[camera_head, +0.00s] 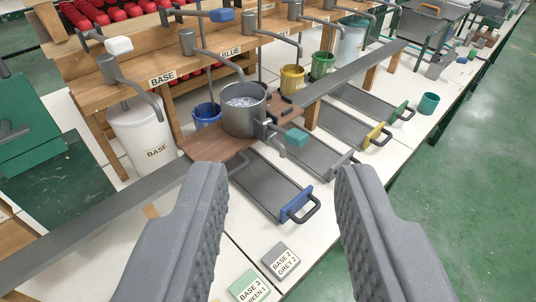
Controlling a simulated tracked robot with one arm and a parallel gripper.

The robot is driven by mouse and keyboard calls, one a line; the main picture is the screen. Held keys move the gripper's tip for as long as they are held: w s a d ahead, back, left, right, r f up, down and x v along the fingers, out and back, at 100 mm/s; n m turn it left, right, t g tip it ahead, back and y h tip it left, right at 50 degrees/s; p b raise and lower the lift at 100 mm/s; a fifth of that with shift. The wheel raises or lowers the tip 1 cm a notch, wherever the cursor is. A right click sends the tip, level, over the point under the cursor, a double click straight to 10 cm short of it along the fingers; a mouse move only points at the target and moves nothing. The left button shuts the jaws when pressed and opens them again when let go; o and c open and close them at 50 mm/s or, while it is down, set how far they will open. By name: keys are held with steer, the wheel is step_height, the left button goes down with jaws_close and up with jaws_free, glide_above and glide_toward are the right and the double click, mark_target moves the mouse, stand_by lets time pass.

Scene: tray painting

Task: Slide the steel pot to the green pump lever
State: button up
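The steel pot (238,122) stands upright on a brown wooden board on the rail, left of centre, and holds a pale grey content. Its side handle has a teal grip (296,137) pointing right. Pump heads with spouts line the wooden shelf behind; a white lever (118,46) and a blue lever (221,15) show. I cannot make out a green lever; the tops of the farther pumps are cut off. A green bucket (321,65) stands farther right along the row. My gripper (280,173) is open and empty, nearer the camera than the pot and not touching it.
The grey rail (345,75) runs from lower left to upper right. A blue-handled tray (268,186) lies in front of the pot, with yellow- and green-handled trays beyond. A yellow bucket (292,77) and label cards (281,262) are near. Green floor lies right.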

mark_target(234, 169)
steer(key=w+d+f+n+t+p, duration=0.1)
steer(key=w+f+n+p, duration=0.1)
steer(key=w+f+n, duration=0.6)
steer(key=w+d+f+n+t+p, duration=0.1)
steer(key=w+f+t+p, duration=0.15)
steer(key=w+f, duration=0.6)
steer(key=a+f+n+y+p, duration=0.2)
steer(key=f+n+y, duration=0.3)
steer(key=f, duration=0.4)
steer(key=a+f+n+y+p, duration=0.2)
steer(key=f+n+p, duration=0.1)
steer(key=f+n, duration=0.5)
steer(key=shift+m+g, duration=0.25)
steer(key=shift+m, duration=0.05)
steer(key=b+x, duration=0.1)
steer(key=x, duration=0.3)
steer(key=f+b+x, duration=0.1)
steer(key=x, duration=0.4)
steer(key=b+x, duration=0.1)
steer(key=x, duration=0.4)
steer(key=shift+w+a+f, duration=0.1)
steer(key=shift+a+f, duration=0.1)
jaws_close()
